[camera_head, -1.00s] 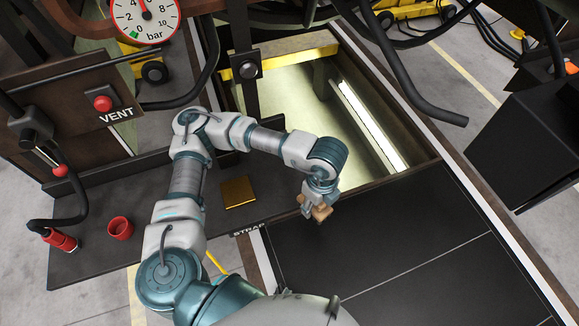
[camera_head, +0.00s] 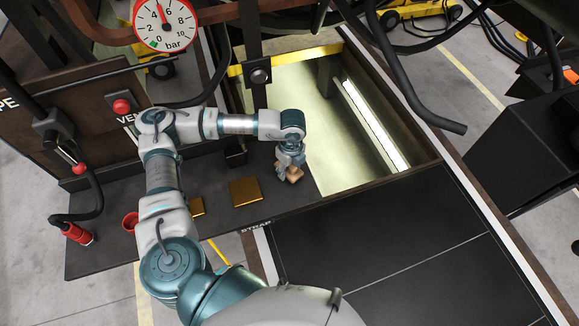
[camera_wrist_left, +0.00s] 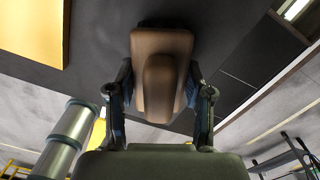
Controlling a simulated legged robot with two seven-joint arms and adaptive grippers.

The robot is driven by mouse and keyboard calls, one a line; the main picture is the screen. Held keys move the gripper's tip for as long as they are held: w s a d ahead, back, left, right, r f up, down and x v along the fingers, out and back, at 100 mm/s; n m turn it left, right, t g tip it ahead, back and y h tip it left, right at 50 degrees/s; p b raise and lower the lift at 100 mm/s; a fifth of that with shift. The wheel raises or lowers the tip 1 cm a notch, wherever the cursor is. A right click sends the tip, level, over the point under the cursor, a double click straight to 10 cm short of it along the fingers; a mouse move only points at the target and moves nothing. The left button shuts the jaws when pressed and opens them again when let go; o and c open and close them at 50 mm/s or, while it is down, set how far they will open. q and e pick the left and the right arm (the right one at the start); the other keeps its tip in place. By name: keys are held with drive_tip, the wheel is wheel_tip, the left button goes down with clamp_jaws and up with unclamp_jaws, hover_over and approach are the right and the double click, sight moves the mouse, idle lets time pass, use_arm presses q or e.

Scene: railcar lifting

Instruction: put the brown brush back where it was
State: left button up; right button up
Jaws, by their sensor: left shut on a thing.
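The brown brush (camera_head: 293,174) is held in my left gripper (camera_head: 289,166), over the right part of the dark shelf in the head view. In the left wrist view the brush (camera_wrist_left: 160,75) sits between the two fingers (camera_wrist_left: 160,105), which are shut on it. A gold square plate (camera_head: 245,191) lies on the shelf to the left of the brush. A smaller gold patch (camera_head: 197,206) lies farther left, partly hidden by my left arm. I cannot tell if the brush touches the shelf. My right gripper is not in view.
The open pit (camera_head: 320,130) with a lit strip lies just right of the brush. A red cup (camera_head: 131,222) and a red fitting on a hose (camera_head: 77,234) are at the shelf's left. A pressure gauge (camera_head: 165,24) and a red VENT button (camera_head: 121,106) stand behind.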

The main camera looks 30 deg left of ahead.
use_arm(q)
drive_tip(key=shift+f, duration=0.3)
drive_tip(key=shift+a+f, duration=0.15)
drive_tip(key=shift+a, duration=0.15)
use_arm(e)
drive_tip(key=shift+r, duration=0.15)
use_arm(q)
drive_tip(key=o, duration=1)
drive_tip(key=shift+c, duration=0.2)
drive_tip(key=shift+o, duration=0.8)
drive_tip(key=shift+d, duration=0.15)
drive_tip(key=shift+d+r, duration=0.1)
drive_tip(key=shift+r, duration=0.15)
wheel_tip(320, 180, up, 12)
drive_tip(key=shift+d+f+b, duration=0.1)
drive_tip(key=shift+f+b, duration=0.05)
drive_tip(key=shift+b, duration=0.6)
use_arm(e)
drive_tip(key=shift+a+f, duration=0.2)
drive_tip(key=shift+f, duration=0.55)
use_arm(q)
drive_tip(key=shift+f, duration=0.1)
